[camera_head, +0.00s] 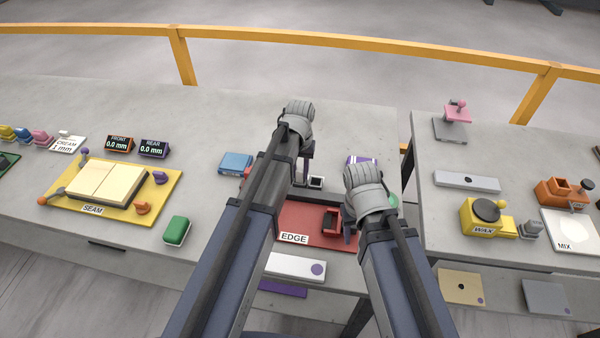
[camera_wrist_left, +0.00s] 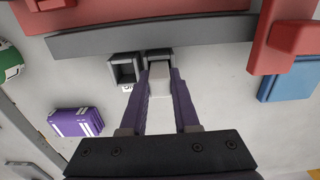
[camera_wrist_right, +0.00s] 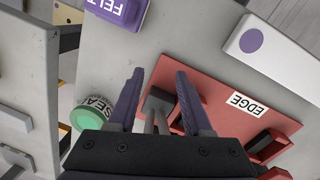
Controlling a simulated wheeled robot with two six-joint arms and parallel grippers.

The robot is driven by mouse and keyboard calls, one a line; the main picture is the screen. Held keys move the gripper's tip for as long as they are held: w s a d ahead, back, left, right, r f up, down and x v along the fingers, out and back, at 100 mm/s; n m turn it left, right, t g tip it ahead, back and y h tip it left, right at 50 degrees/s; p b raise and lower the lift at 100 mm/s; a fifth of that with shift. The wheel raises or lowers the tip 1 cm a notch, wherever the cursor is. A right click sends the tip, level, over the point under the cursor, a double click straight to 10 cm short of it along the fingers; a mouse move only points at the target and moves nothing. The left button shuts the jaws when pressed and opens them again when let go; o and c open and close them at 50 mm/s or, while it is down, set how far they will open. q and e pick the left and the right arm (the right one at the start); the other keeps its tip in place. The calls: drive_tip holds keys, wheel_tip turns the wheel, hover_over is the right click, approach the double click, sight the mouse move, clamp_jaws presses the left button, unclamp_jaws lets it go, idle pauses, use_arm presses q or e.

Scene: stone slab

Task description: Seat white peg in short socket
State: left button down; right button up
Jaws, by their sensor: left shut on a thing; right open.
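My left gripper (camera_head: 303,172) is over the slab behind the red EDGE board. In the left wrist view its purple fingers (camera_wrist_left: 160,100) are shut on the pale white peg (camera_wrist_left: 160,82). Two dark square sockets stand side by side just beyond: an open, empty one (camera_wrist_left: 124,70) and one (camera_wrist_left: 158,54) in line with the peg. The peg's far end is at that second socket; I cannot tell if it is inside. Which socket is shorter is unclear. In the right wrist view, my right gripper (camera_wrist_right: 160,88) is open above the EDGE board, with nothing gripped.
The red EDGE board (camera_head: 290,222) carries a red open box and a dark bar. A grey block (camera_wrist_right: 157,103) shows between my right fingers. A blue block (camera_head: 235,163), a purple-and-white block (camera_wrist_left: 76,122) and a green-topped SEAL tin (camera_wrist_right: 88,113) stand around. A gap separates the right table.

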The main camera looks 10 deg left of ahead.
sight(300, 169)
use_arm(q)
drive_tip(key=shift+f, duration=0.15)
use_arm(e)
drive_tip(key=shift+f, duration=0.2)
use_arm(q)
drive_tip(key=c, duration=0.7)
unclamp_jaws()
drive_tip(key=shift+o, duration=0.2)
use_arm(e)
drive_tip(key=shift+r, duration=0.15)
use_arm(q)
wheel_tip(300, 169, up, 12)
drive_tip(key=r+p, duration=0.1)
drive_tip(key=p, duration=1.1)
drive_tip(key=s+d+m, duration=0.2)
drive_tip(key=s+d, duration=0.1)
drive_tip(key=s, duration=0.6)
drive_tip(key=s+d+m+y, duration=0.1)
drive_tip(key=s+d, duration=0.2)
drive_tip(key=s, duration=0.6)
drive_tip(key=shift+s+d+f+m, duration=0.25)
drive_tip(key=shift+s+f+m, duration=0.05)
drive_tip(key=shift+s+m, duration=0.1)
use_arm(e)
wheel_tip(300, 169, up, 12)
